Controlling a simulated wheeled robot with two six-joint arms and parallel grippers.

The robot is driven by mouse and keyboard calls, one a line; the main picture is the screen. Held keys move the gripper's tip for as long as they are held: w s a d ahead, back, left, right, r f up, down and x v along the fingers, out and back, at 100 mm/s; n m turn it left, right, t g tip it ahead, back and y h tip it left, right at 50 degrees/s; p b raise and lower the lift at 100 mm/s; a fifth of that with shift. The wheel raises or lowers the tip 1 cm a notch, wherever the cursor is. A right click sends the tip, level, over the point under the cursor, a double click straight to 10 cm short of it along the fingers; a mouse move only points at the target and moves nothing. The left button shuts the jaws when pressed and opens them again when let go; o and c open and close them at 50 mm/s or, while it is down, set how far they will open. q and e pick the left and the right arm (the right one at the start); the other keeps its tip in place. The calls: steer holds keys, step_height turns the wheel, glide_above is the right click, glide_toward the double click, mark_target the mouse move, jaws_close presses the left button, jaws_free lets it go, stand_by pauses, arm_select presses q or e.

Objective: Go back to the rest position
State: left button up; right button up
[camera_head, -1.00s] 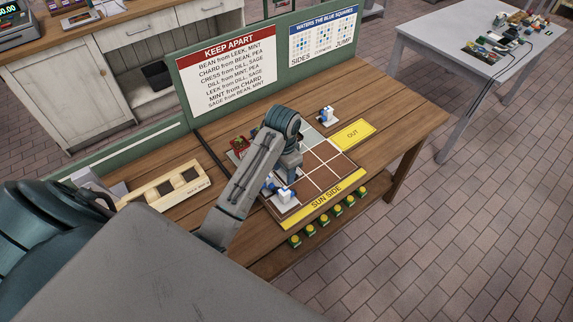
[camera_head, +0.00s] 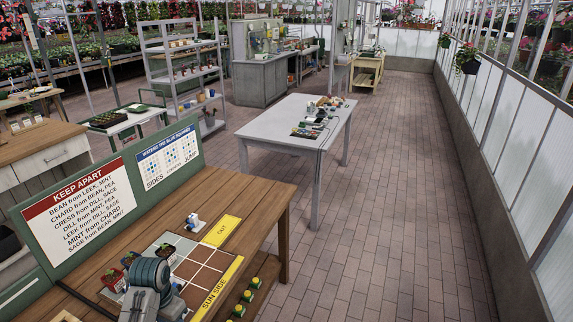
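My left arm's wrist (camera_head: 150,290) shows at the bottom left of the head view, over the left part of the planting board. Its fingers are hidden, so I cannot tell whether the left gripper is open or shut. My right gripper is out of view. The board (camera_head: 206,279) has brown squares, a yellow "OUT" strip (camera_head: 221,230) and a yellow "SUN SIDE" strip (camera_head: 217,287). A small white and blue object (camera_head: 194,222) stands at its far edge. Small dark trays with plants (camera_head: 165,252) lie near the wrist.
The wooden table (camera_head: 250,199) has a green sign panel (camera_head: 75,206) along its back. A grey table (camera_head: 270,128) with small items stands beyond. The brick floor (camera_head: 385,220) on the right is clear.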

arm_select(q)
steer(key=s+d+n+t, duration=0.3)
steer(key=s+t, duration=0.1)
steer(key=s, duration=2.3)
step_height(320, 180, down, 34)
steer(key=a+f+g+y+b, duration=0.1)
steer(key=a+g+b, duration=0.15)
steer(key=b, duration=0.45)
steer(key=s+f+b, duration=0.2)
steer(key=s+f, duration=0.4)
steer(key=f, duration=0.3)
steer(key=s+a+f+b, duration=0.1)
steer(key=s+f+b, duration=0.2)
steer(key=s+f, duration=0.3)
steer(key=s+f+n+b, duration=0.1)
steer(key=s+f, duration=0.5)
steer(key=f, duration=0.7)
steer(key=shift+s+a+b, duration=0.25)
steer(key=shift+a+b, duration=0.1)
steer(key=shift+b, duration=0.4)
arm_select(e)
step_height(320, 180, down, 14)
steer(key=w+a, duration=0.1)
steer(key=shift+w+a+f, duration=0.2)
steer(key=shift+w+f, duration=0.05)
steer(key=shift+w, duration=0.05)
